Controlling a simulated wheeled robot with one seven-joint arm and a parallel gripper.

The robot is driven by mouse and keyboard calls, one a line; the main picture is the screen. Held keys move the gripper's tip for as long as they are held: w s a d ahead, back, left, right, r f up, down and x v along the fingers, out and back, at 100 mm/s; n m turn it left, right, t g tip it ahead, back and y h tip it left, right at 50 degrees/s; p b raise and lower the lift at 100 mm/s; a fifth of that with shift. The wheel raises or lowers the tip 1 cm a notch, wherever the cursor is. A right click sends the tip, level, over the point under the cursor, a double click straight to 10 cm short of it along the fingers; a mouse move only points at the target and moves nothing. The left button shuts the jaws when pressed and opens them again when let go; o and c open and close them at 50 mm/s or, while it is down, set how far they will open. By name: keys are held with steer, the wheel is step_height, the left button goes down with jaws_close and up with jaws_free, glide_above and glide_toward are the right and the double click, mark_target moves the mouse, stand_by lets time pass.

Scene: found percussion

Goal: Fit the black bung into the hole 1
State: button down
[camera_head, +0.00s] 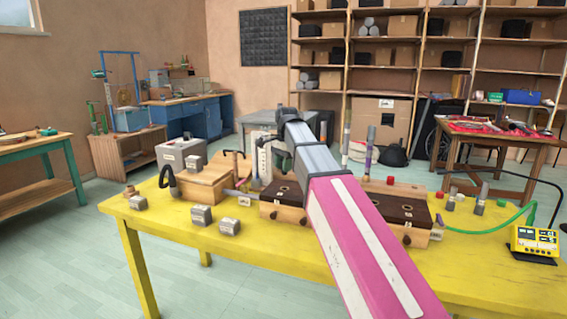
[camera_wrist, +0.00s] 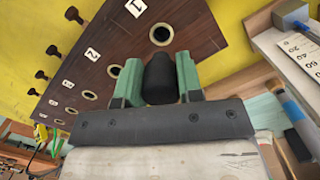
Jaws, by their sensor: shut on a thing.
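The black bung (camera_wrist: 160,80) is clamped between the two green fingers of my gripper (camera_wrist: 158,82) in the wrist view. Hole 1 (camera_wrist: 160,34) is an empty, pale-rimmed hole in the dark wooden board (camera_wrist: 200,25), beside a white label marked 1 (camera_wrist: 135,7). The bung appears just below hole 1 in the picture, not in it. I cannot tell its height above the board.
A second labelled hole (camera_wrist: 115,70) and several more run down the board. Several dark knobs (camera_wrist: 53,50) stick out along its edge. A white scale (camera_wrist: 303,48) stands close at right. Grey blocks (camera_head: 201,215) and a yellow meter (camera_head: 534,240) are on the table (camera_head: 180,250).

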steer(key=shift+f, duration=2.2)
steer(key=shift+f, duration=1.6)
steer(key=shift+r, duration=0.2)
steer(key=shift+r, duration=1.15)
steer(key=shift+f, duration=1.25)
stand_by(0.6)
steer(key=c, duration=0.7)
jaws_free()
steer(key=r, duration=1)
steer(key=shift+w+d+r, duration=0.3)
steer(key=shift+d+r, duration=0.05)
steer(key=shift+d, duration=0.05)
